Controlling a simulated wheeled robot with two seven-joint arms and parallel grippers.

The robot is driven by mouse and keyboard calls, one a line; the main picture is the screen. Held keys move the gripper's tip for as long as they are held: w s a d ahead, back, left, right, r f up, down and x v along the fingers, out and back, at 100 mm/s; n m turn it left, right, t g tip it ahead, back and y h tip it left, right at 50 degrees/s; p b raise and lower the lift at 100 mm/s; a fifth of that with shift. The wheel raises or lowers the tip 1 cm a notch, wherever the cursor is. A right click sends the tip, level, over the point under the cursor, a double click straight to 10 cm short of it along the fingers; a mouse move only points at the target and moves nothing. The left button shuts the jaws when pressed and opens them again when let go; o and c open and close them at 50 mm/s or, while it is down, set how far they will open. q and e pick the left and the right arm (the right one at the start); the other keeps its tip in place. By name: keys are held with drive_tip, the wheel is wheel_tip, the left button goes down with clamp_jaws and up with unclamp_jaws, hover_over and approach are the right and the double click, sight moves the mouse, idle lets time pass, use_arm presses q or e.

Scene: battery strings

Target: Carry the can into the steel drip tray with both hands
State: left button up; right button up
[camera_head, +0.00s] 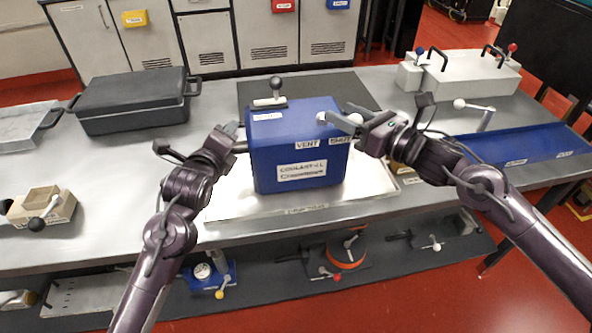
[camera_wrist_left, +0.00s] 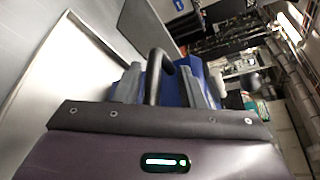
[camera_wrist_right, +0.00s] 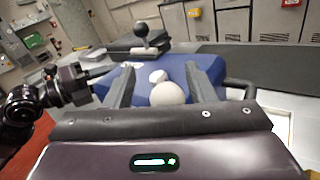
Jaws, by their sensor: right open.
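The blue can (camera_head: 270,160), with a coolant label on its front, stands upright over the steel drip tray (camera_head: 225,205). Its base appears within the tray's rim; the contact is partly hidden. My left gripper (camera_head: 238,133) is at the can's left side. In the left wrist view its open fingers (camera_wrist_left: 160,88) stand either side of a black handle (camera_wrist_left: 154,80), with gaps showing. My right gripper (camera_head: 350,120) is open at the can's upper right. In the right wrist view its fingers (camera_wrist_right: 163,85) are spread around a white ball knob (camera_wrist_right: 168,94). Another handle (camera_wrist_right: 240,85) lies outside them.
A dark mat (camera_head: 350,87) lies behind the can. A black lidded case (camera_head: 135,105) stands left, a beige block (camera_head: 42,205) at far left. A blue tray (camera_head: 530,145) and a grey box (camera_head: 465,75) are right. A lower shelf holds several tools.

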use_arm(q)
drive_tip(key=shift+w+f, duration=0.1)
use_arm(e)
drive_tip(key=shift+w+f, duration=0.1)
use_arm(q)
drive_tip(key=v, duration=1.2)
use_arm(e)
drive_tip(key=v, duration=1.2)
use_arm(q)
drive_tip(key=shift+d, duration=0.1)
